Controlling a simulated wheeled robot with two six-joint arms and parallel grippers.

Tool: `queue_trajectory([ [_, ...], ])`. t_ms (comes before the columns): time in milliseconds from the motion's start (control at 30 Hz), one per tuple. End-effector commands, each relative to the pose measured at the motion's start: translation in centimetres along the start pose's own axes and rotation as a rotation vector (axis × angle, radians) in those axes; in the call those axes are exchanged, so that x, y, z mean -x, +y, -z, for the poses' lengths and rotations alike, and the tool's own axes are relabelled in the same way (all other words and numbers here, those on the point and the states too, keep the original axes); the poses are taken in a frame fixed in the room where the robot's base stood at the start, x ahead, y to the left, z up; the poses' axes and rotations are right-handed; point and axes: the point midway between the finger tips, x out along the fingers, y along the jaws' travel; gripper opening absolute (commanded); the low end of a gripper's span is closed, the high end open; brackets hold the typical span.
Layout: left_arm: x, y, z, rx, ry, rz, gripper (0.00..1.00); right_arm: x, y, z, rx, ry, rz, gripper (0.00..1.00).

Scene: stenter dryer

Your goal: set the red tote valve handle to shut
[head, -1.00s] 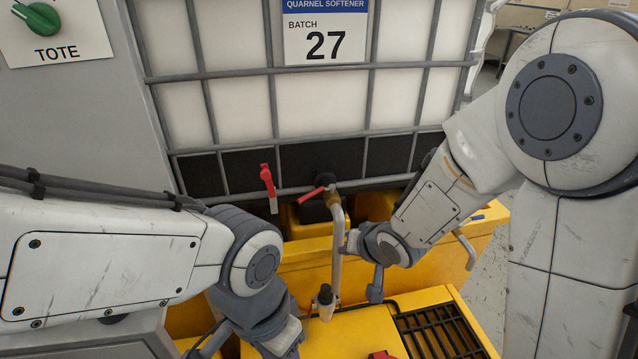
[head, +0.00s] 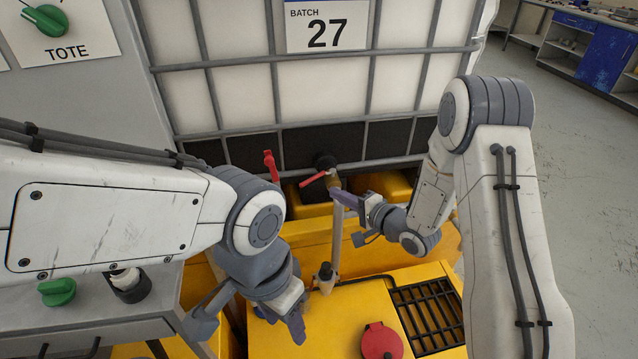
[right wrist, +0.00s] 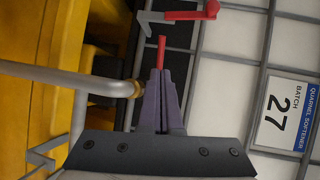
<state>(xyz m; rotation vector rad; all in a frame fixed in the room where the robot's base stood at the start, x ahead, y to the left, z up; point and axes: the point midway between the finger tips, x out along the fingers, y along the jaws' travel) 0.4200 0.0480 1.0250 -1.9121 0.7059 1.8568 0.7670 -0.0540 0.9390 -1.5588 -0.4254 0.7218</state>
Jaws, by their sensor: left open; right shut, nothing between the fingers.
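The tote valve's red handle (head: 316,177) sits on a black valve at the bottom of the caged white tote (head: 235,93), above a brass fitting and grey pipe. In the head view it points left and slightly down. My right gripper (head: 341,194) is shut and empty, its tips close beside the handle's right end. In the right wrist view the red handle (right wrist: 161,52) shows just beyond the shut fingertips (right wrist: 161,76); I cannot tell whether they touch. My left gripper (head: 252,324) is open and empty, low at the left, away from the valve.
A second red handle-like part (head: 270,165) stands left of the valve. The grey pipe (head: 337,240) drops to the yellow base, which has a black grate (head: 430,315) and red cap (head: 381,341).

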Motion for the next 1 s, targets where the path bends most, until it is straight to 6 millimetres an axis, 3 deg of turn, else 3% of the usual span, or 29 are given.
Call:
queue_trajectory([
  [200, 0.9, 0.1, 0.1, 0.0, 0.0, 0.0, 0.5, -4.4, -0.2, -0.1, 0.002, -0.003, 0.0, 0.0],
  [400, 1.4, 0.1, 0.1, 0.0, 0.0, 0.0, 0.5, -6.7, -0.1, -0.1, 0.001, -0.001, -0.001, 0.0],
  [1000, 1.3, 0.1, 0.1, 0.0, 0.0, 0.0, 0.5, -6.7, 0.1, 0.6, -0.005, 0.028, -0.001, 0.0],
])
